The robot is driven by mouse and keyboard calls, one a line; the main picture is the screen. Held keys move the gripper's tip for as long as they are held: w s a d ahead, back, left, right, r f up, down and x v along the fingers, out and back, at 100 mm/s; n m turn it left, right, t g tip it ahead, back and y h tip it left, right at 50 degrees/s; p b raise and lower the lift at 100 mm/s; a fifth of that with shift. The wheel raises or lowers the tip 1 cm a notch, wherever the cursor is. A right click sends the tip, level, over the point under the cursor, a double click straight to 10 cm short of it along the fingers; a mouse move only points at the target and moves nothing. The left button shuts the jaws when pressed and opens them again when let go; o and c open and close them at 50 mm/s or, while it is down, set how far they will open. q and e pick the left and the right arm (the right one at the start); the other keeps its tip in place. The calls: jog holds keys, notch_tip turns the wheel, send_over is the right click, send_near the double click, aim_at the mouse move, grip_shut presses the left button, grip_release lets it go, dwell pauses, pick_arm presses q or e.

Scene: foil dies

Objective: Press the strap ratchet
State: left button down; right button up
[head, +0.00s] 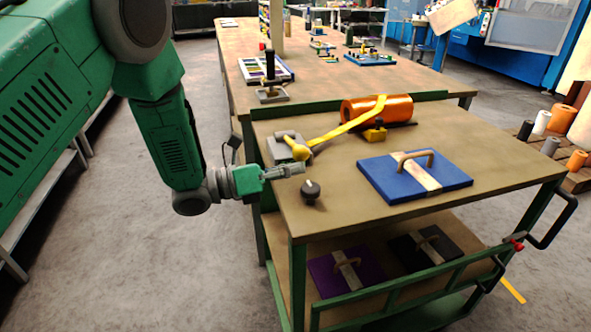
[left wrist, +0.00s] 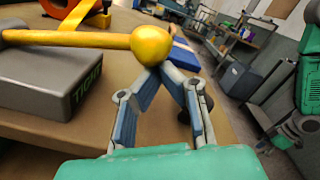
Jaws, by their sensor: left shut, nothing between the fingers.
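The strap ratchet is a grey block (head: 286,146) on the near left corner of the cart top, with a yellow lever ending in a round yellow knob (head: 300,152). In the left wrist view the block (left wrist: 45,85) reads "TIGHT", and the lever (left wrist: 70,40) lies nearly level above it, its knob (left wrist: 151,45) just beyond my fingertips. My left gripper (head: 301,169) is shut and empty, close beside the knob on the near side; it also shows in the left wrist view (left wrist: 166,70). I cannot tell whether they touch.
A yellow strap (head: 345,127) runs over an orange foil roll (head: 400,108). A black knob (head: 310,190) stands nearer the cart's edge. A blue die plate (head: 440,182) with a handle lies right. Purple (head: 330,280) and black (head: 405,262) plates lie on the lower shelf.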

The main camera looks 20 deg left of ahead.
pick_arm(q)
jog(key=shift+w+a+r+n+p, duration=0.15)
jog(key=shift+r+n+p, duration=0.2)
jog(key=shift+r, duration=0.2)
jog(key=shift+a+r+n+p, duration=0.15)
jog(key=shift+r+n+p, duration=0.15)
jog(key=shift+r, duration=0.25)
jog(key=w+a+r+n+p, duration=0.3)
jog(key=w+r+n+p, duration=0.1)
jog(key=r+n, duration=0.3)
notch_tip(320, 180, up, 3)
jog(key=shift+w+a+f, duration=0.2)
jog(key=shift+w, duration=0.4)
